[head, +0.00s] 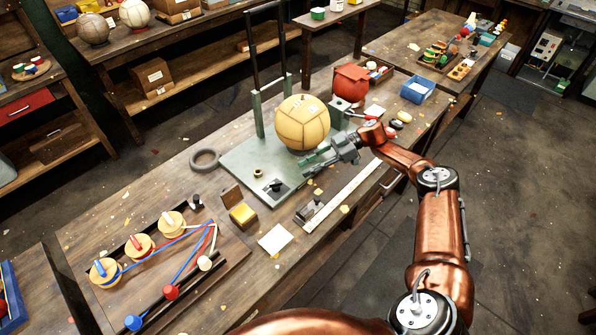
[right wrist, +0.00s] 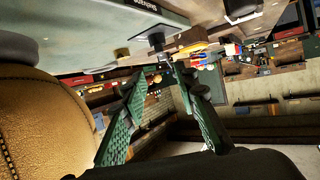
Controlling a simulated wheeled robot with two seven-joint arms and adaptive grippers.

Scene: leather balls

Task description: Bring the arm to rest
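My right arm comes in from the lower right in the head view. Its gripper (head: 316,162) is beside the front right of a yellow leather ball (head: 302,122). The ball sits on a green metal stand with two dark uprights (head: 262,160). In the right wrist view, my gripper's two green fingers (right wrist: 158,78) are apart with nothing held between them. The ball (right wrist: 40,125) fills the left edge there, outside the fingers. I cannot tell whether the gripper touches it. My left gripper is not in view.
The wooden workbench (head: 185,270) holds a grey ring (head: 205,160), thread spools (head: 140,246), a yellow block (head: 243,215) and a long pale ruler (head: 350,192). A red object (head: 351,83) and a blue tray (head: 418,89) stand farther back. Open floor (head: 530,190) lies right of the bench.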

